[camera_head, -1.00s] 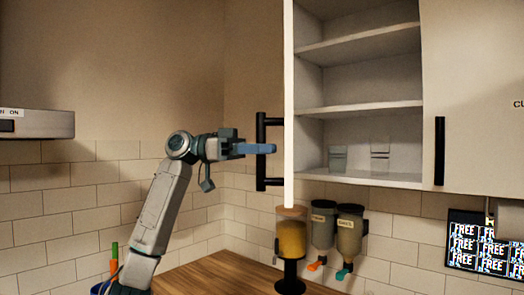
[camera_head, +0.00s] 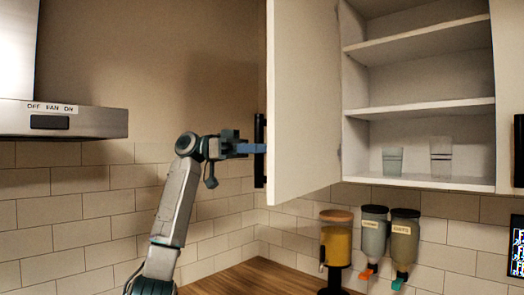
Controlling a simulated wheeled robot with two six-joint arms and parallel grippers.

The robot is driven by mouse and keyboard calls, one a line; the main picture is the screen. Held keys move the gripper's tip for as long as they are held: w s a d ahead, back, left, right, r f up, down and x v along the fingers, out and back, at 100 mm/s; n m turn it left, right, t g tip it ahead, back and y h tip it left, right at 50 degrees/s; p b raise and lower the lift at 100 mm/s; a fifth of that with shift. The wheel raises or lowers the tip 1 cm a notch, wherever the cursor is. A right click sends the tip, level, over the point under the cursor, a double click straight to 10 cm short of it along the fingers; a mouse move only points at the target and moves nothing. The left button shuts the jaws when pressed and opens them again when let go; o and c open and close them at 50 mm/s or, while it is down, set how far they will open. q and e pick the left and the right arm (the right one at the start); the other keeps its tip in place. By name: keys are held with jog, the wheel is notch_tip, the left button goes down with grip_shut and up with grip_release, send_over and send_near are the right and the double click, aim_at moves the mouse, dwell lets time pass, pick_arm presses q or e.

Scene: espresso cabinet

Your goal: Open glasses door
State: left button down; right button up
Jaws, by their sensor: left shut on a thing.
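The glasses door (camera_head: 302,110) is a white cabinet door. It stands swung open to the left of the cabinet (camera_head: 418,108), showing its inner face. Its black bar handle (camera_head: 260,175) shows at the door's left edge, partly hidden behind the door. My left gripper (camera_head: 258,148) comes in from the left and is shut on the handle, with its blue fingers at the bar; the fingertips are partly hidden. Two glasses stand on the lowest shelf: a short one (camera_head: 392,161) and a taller one (camera_head: 440,156). My right gripper is not in view.
Dispensers, one with yellow contents (camera_head: 336,240) and two grey ones (camera_head: 374,236), are below the cabinet. A range hood (camera_head: 90,122) is at the left. A wooden counter (camera_head: 235,278) lies below. A second cabinet door's handle (camera_head: 518,150) is at the right edge.

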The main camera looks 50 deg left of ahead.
pick_arm(q)
jog(key=c, duration=1.4)
grip_release()
jog(key=shift+o, duration=0.4)
jog(key=shift+d, duration=0.1)
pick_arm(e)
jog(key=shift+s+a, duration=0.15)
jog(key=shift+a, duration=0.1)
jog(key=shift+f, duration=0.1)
pick_arm(q)
jog(key=shift+s+a, duration=0.2)
jog(key=shift+a, duration=0.25)
jog(key=b+v, duration=0.1)
jog(key=v, duration=0.9)
jog(key=shift+b, duration=0.35)
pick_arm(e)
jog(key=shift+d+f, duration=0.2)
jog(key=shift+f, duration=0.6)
pick_arm(q)
jog(key=shift+d, duration=0.1)
